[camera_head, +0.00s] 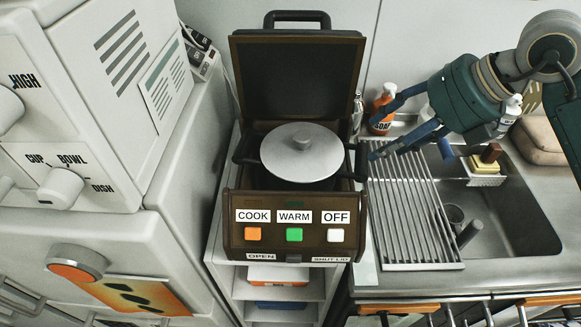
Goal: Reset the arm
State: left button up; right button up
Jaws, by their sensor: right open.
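My right gripper (374,138) comes in from the upper right on a dark teal arm, over the left part of the sink. Its blue fingers are spread apart and point left, with nothing between them. The fingers are just right of the open cooker and close to an orange soap bottle (383,106). I cannot tell whether they touch the bottle. My left gripper is not in view.
The brown cooker (340,209) has its lid (297,75) raised and a grey lidded pot (301,150) inside. A drying rack (411,215) lies over the sink (521,232). A yellow sponge (487,167) sits at the sink's back. White appliances (130,255) fill the left.

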jog(key=shift+v, duration=0.95)
